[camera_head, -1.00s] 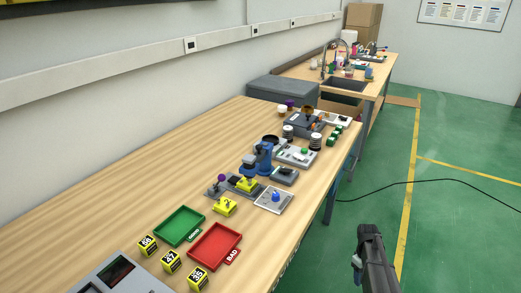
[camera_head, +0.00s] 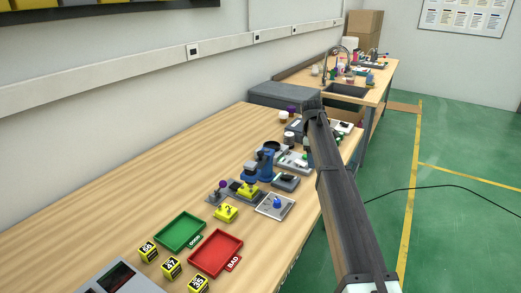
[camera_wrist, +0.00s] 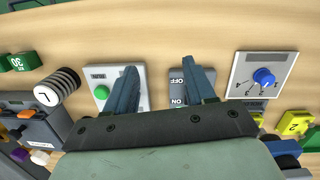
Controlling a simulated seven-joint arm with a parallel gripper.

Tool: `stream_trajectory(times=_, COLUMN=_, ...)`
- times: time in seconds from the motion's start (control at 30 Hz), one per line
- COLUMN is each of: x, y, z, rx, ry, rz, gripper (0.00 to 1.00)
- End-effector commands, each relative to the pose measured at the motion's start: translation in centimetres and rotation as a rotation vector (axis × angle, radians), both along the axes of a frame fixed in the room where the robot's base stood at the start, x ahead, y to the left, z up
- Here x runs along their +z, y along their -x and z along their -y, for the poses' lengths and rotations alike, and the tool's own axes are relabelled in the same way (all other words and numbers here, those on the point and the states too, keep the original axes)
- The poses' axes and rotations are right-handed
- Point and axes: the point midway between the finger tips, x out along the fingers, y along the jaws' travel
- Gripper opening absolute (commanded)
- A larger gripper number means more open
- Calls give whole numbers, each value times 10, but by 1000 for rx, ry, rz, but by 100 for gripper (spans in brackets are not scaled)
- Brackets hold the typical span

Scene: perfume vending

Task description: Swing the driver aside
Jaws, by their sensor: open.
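I cannot tell for sure which thing is the driver. A blue upright device (camera_head: 266,168) with a dark round top stands on the bench, left of my arm in the head view. My gripper (camera_wrist: 160,85) is open and empty in the wrist view. One finger is over the edge of the green button's (camera_wrist: 101,92) pale plate, the other by the grey ON/OFF switch box (camera_wrist: 178,92). A white plate with a blue knob (camera_wrist: 263,77) lies right of the fingers. In the head view, my arm reaches over the bench and hides part of the far devices.
A green tray (camera_head: 180,232) and a red tray (camera_head: 215,253) lie on the near bench, with several yellow number blocks (camera_head: 171,268) beside them. A black and white ringed stack (camera_wrist: 58,88) and a green "30" block (camera_wrist: 19,62) are left in the wrist view.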

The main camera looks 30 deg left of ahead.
Motion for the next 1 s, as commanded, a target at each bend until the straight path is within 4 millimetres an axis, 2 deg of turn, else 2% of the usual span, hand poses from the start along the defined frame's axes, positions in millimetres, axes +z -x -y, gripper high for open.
stream_trajectory(times=0.03, x=28, y=9, z=-32, rx=50, ry=-17, rz=-9, gripper=54)
stream_trajectory(times=0.1, x=61, y=27, z=-66, rx=115, ry=-39, rz=-27, gripper=54)
stream_trajectory(times=0.2, x=104, y=54, z=-108, rx=201, ry=-65, rz=-49, gripper=54)
stream_trajectory(times=0.3, x=139, y=78, z=-139, rx=272, ry=-85, rz=-68, gripper=54)
stream_trajectory(times=0.47, x=172, y=104, z=-166, rx=342, ry=-104, rz=-88, gripper=54)
stream_trajectory(times=0.57, x=178, y=111, z=-171, rx=359, ry=-107, rz=-94, gripper=54)
stream_trajectory(times=0.67, x=174, y=112, z=-172, rx=362, ry=-108, rz=-95, gripper=54)
stream_trajectory(times=0.77, x=162, y=113, z=-171, rx=362, ry=-108, rz=-95, gripper=54)
stream_trajectory(times=1.0, x=121, y=113, z=-171, rx=361, ry=-108, rz=-95, gripper=54)
